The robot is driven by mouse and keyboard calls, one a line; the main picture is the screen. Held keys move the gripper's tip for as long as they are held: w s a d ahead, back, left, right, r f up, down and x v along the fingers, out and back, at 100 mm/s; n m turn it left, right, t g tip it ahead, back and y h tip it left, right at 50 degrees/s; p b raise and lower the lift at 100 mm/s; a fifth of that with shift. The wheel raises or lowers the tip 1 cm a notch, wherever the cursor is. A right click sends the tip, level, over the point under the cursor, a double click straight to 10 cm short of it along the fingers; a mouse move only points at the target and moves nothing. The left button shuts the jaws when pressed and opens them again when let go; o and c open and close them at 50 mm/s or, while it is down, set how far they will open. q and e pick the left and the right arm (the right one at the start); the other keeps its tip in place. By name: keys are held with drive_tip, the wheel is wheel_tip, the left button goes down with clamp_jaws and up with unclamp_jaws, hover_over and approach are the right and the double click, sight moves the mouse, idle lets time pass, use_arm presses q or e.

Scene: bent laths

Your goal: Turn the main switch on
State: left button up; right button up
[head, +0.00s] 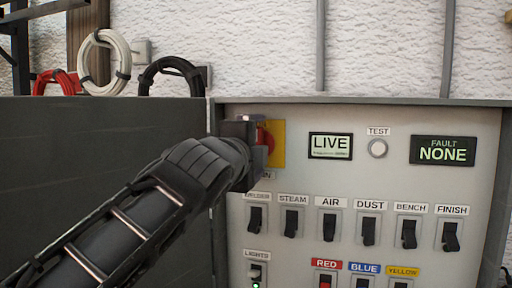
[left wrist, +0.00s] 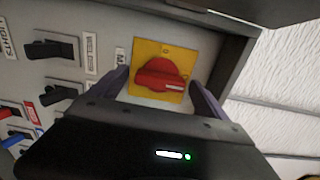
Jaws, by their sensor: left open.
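The main switch is a red rotary knob (left wrist: 158,76) on a yellow plate (left wrist: 176,52). In the head view the yellow plate (head: 279,143) shows at the upper left of the grey panel, and the red knob (head: 264,139) is partly hidden by my gripper. My left gripper (head: 256,142) is at the switch, its jaws open. In the left wrist view its fingers (left wrist: 161,88) stand one on each side of the knob, apart from it as far as I can tell. A pale mark shows on the knob's right end. My right gripper is in neither view.
Black toggle switches (head: 331,223) line the panel below. A LIVE display (head: 330,146), a TEST button (head: 377,148) and a display reading FAULT NONE (head: 443,151) are right of the switch. A dark board (head: 90,200) stands left. Cable coils (head: 103,62) hang above it.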

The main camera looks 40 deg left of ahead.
use_arm(q)
drive_tip(key=b+v, duration=0.1)
drive_tip(key=v, duration=0.6)
drive_tip(key=shift+s+d, duration=0.15)
drive_tip(key=shift+s, duration=0.2)
